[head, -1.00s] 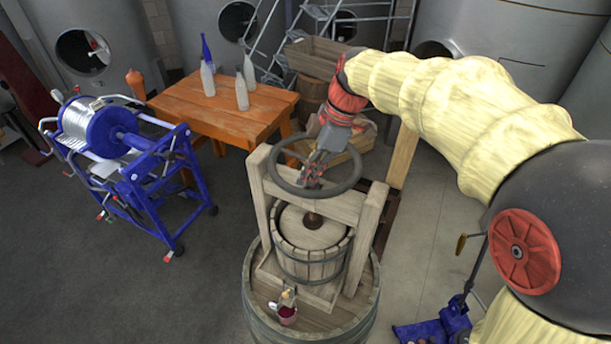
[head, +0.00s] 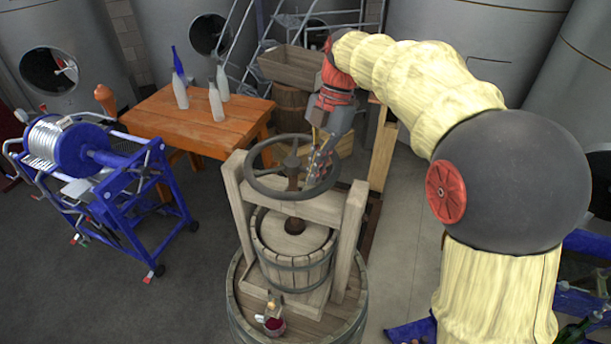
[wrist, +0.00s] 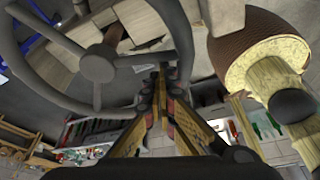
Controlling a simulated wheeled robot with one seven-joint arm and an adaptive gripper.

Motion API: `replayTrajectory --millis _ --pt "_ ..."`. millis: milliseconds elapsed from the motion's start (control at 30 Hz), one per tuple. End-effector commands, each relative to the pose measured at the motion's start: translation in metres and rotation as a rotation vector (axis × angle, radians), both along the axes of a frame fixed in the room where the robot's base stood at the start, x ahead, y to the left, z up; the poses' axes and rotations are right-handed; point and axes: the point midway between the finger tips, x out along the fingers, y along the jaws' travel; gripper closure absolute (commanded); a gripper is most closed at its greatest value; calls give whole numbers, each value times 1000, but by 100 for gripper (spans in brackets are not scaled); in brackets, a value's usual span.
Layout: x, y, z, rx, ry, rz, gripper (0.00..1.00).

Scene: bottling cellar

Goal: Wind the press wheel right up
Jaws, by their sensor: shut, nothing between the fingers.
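The press wheel (head: 262,186) is a dark grey spoked ring lying level on top of the wooden press frame (head: 318,206). Its hub and spokes also show at the left of the wrist view (wrist: 97,68). Below it a screw runs down to the round wooden press plate (head: 292,240) in the slatted basket (head: 290,268). My gripper (head: 318,170) points down at the wheel's right side in the head view. In the wrist view its fingers (wrist: 163,85) are together and empty beside the rim. Whether they touch the rim I cannot tell.
The press stands on a barrel (head: 345,325), with a small cup of red liquid (head: 274,325) at its front. An orange table (head: 190,125) with several bottles is behind left. A blue machine (head: 95,170) stands at left. Grey floor between is free.

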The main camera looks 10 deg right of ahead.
Motion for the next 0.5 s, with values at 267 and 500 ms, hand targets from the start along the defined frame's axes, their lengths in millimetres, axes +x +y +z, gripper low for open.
replayTrajectory --millis 267,500 --pt "13 -18 0 -2 1 -4 100" --pt "26 -28 0 -2 0 -4 100"
